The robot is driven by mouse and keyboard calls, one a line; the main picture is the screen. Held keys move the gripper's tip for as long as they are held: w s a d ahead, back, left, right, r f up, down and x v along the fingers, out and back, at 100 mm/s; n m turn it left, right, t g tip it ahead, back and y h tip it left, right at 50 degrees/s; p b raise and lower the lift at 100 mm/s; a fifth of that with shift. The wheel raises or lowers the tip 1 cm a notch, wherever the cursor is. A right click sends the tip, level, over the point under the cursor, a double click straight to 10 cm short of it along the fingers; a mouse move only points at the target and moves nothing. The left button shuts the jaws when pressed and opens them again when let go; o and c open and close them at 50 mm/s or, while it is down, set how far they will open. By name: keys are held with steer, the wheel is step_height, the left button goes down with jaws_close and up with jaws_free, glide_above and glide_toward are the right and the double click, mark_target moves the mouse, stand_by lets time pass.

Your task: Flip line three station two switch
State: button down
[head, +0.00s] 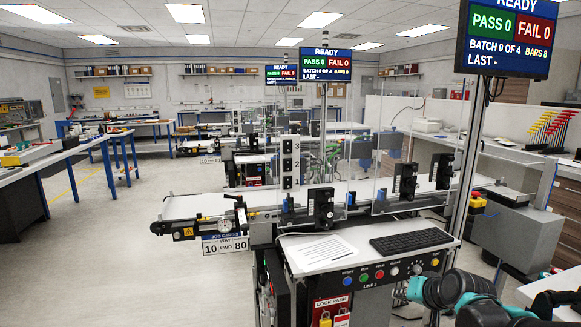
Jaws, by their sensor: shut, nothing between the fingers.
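The switch positions are too small to read. Part of my teal and black arm shows at the bottom right, in front of the console's right end. I cannot make out my gripper's fingers.
The near belt (200,206) bears black station units (324,207) and clear guards. A keyboard (411,241) and paper (319,247) lie on the console. A display (506,38) stands on a post at right. Open floor (110,240) lies left; a blue-legged bench (60,160) edges it.

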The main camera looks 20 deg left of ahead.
mark_target(288, 161)
steer(key=w+a+r+m+t+y, duration=0.1)
steer(key=a+r+m+t+y, duration=0.5)
steer(key=a+r, duration=2)
steer(key=shift+w+a+r+m+t, duration=0.3)
steer(key=shift+a+m+t, duration=0.65)
steer(key=shift+m, duration=1.65)
steer(key=shift+a+g, duration=0.25)
steer(key=x, duration=1.4)
steer(key=shift+r, duration=0.1)
